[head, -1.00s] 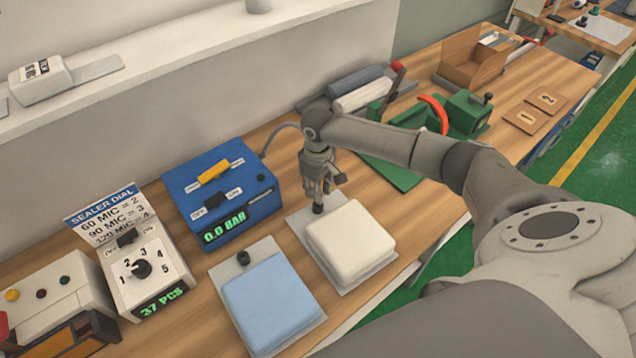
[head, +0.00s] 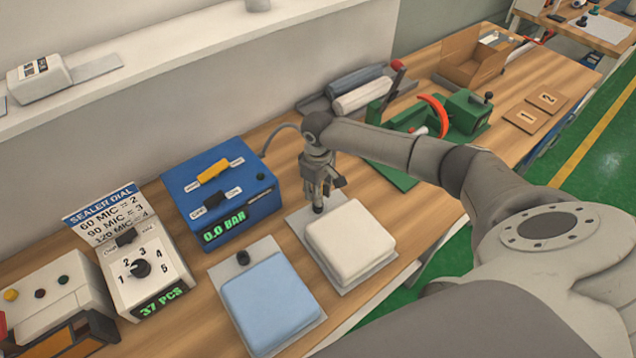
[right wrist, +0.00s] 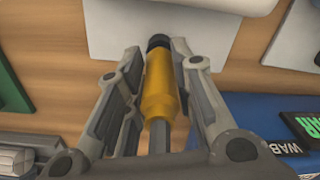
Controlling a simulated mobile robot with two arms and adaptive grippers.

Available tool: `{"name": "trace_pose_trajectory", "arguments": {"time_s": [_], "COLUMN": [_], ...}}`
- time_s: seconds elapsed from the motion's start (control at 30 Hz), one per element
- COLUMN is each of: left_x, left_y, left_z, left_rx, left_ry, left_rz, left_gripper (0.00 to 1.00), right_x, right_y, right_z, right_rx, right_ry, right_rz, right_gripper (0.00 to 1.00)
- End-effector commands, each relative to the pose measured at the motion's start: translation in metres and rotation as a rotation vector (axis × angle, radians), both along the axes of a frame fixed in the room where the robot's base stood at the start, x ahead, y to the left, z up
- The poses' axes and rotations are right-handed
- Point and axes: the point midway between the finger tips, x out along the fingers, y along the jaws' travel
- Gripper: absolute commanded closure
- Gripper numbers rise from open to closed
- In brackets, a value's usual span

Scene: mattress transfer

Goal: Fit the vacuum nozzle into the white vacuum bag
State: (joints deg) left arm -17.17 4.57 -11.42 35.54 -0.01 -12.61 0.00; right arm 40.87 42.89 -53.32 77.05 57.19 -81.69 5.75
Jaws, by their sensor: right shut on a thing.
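The white vacuum bag (head: 350,238) lies on the table, a puffy white block on a flat grey sheet. My right gripper (head: 318,196) is above the sheet's far-left end and shut on the yellow vacuum nozzle (right wrist: 160,90). The nozzle points down, its dark end (right wrist: 158,42) at the bag's flat grey flap (right wrist: 215,40). The bag's port is hidden under the nozzle, so I cannot tell whether the two are joined. My left gripper is not in view.
A blue bag (head: 268,300) with a black port (head: 243,258) lies to the left. The blue pump box (head: 215,195) reads 0.0 BAR; the sealer dial box (head: 145,270) stands left of it. A green machine (head: 465,112) stands beyond my right arm.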

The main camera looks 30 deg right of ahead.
Motion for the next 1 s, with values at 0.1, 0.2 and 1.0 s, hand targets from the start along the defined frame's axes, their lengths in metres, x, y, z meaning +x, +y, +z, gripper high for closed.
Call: {"name": "trace_pose_trajectory", "arguments": {"time_s": [0.1,0.2,1.0], "left_x": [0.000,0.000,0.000], "left_y": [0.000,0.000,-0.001], "left_z": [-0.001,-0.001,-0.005], "left_rx": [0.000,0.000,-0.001], "left_ry": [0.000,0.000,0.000], "left_rz": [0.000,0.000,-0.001], "left_gripper": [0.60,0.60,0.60], "right_x": [0.000,0.000,0.001], "right_y": [0.000,0.000,0.000], "right_z": [-0.002,-0.004,-0.015], "right_rx": [0.000,0.000,0.001], "right_ry": [0.000,0.000,-0.002], "right_rz": [0.000,0.000,0.000], "right_gripper": [1.00,1.00,0.75]}}
